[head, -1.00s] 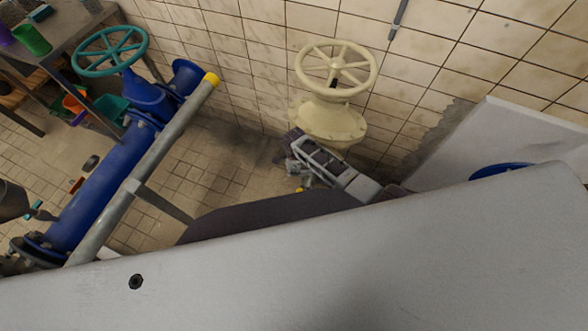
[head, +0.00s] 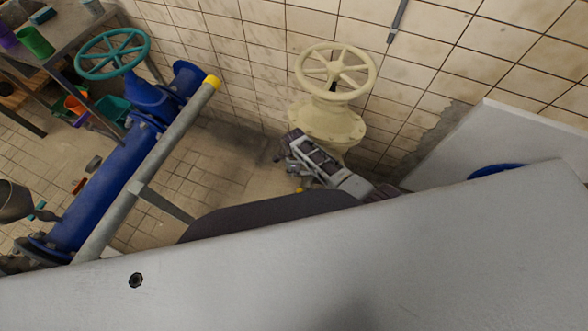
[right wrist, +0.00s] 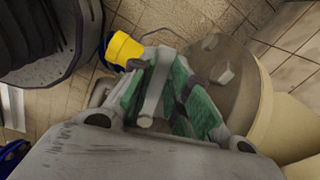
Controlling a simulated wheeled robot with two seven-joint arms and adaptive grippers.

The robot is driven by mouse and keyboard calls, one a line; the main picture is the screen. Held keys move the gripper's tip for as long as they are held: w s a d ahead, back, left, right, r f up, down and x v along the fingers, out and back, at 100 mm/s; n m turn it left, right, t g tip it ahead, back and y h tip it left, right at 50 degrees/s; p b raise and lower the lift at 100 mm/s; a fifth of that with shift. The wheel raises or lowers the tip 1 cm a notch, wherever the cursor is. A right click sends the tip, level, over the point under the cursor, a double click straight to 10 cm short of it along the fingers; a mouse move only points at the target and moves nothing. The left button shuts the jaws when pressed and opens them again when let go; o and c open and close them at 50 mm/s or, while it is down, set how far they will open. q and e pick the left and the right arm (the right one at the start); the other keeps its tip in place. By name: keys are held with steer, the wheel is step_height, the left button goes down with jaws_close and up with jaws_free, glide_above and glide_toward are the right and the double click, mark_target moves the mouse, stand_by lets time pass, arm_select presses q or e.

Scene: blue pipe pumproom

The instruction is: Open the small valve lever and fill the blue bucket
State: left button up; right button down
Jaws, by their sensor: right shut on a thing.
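My right gripper (head: 292,160) is low in front of the cream valve (head: 330,118) in the head view. In the right wrist view its green-padded fingers (right wrist: 165,95) are shut on a slim grey bar (right wrist: 156,88), which looks like the small valve lever. A yellow-capped piece (right wrist: 124,50) sits just left of the fingers. A blue round rim (head: 497,170), possibly the blue bucket, shows at the right of the head view, mostly hidden behind a pale surface. I cannot make out my left gripper.
A blue pipe (head: 100,185) with a teal handwheel (head: 112,52) and a grey yellow-capped tube (head: 150,165) run along the left. A table (head: 75,38) stands at the back left. A tiled wall (head: 470,40) closes off the back. A grey rounded object (head: 14,202) is at the left edge.

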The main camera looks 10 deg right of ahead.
steer(key=shift+w+r+m+p, duration=0.1)
steer(key=shift+w+m+p, duration=0.2)
steer(key=shift+w+m, duration=0.25)
steer(key=shift+w+d+m, duration=0.3)
steer(key=shift+w+m, duration=0.15)
steer(key=shift+m, duration=0.6)
steer(key=c, duration=1.4)
jaws_free()
steer(key=shift+d, duration=0.1)
steer(key=shift+o, duration=0.2)
steer(key=shift+r, duration=0.15)
step_height(320, 180, up, 12)
steer(key=shift+f, duration=0.2)
